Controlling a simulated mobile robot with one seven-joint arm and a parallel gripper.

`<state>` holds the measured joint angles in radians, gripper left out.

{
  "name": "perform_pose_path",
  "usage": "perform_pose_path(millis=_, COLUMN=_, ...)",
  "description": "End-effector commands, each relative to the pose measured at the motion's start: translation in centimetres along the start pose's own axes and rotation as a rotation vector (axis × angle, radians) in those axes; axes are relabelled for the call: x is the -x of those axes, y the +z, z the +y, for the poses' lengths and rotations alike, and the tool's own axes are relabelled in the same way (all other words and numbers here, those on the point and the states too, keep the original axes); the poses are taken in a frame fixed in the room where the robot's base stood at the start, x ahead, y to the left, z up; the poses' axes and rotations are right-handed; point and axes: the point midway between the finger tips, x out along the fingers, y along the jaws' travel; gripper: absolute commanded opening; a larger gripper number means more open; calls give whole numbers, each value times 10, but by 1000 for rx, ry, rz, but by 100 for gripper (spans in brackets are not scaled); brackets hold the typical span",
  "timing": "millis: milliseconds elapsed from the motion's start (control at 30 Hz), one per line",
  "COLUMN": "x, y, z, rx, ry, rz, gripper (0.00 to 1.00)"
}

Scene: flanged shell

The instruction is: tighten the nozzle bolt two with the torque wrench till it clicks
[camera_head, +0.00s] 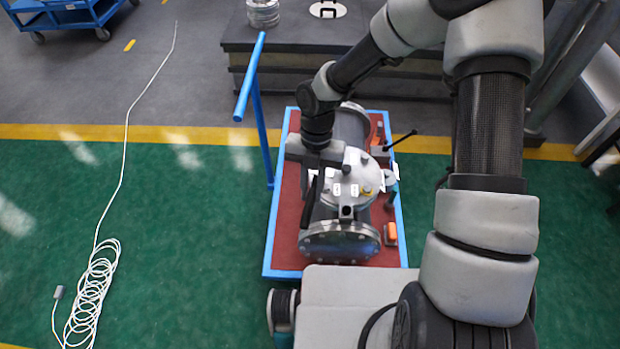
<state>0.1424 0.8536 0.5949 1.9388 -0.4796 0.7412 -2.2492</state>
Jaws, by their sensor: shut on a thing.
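A grey flanged shell lies on a red-topped cart, its round bolted end flange (340,243) toward me. On its top is a pale round nozzle cover (345,182) with small white labels and a yellowish spot. My gripper (312,178) is over the left side of this cover, pointing down. It is shut on a dark, slim tool (308,203), which seems to be the torque wrench. The wrench's head and any contact with a bolt are hidden or too small to tell. I cannot make out which bolt is nozzle bolt two.
The cart's blue rim (267,250) surrounds the red top. A blue push handle (250,75) rises at its left. An orange item (390,234) and a black lever (402,139) are at the right. A white cable (92,285) coils on the green floor at left.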

Motion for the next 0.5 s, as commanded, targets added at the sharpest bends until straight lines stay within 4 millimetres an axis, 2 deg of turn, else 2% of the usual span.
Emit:
perform_pose_path(millis=100, x=-2, y=-29, z=-21, rx=78, ry=-24, rz=-2, gripper=0)
perform_pose_path(millis=200, x=-3, y=-47, z=-36, rx=128, ry=-37, rz=-2, gripper=0)
perform_pose_path(millis=333, x=-5, y=-64, z=-49, rx=169, ry=-46, rz=0, gripper=0)
perform_pose_path(millis=500, x=-5, y=-72, z=-55, rx=188, ry=-50, rz=1, gripper=0)
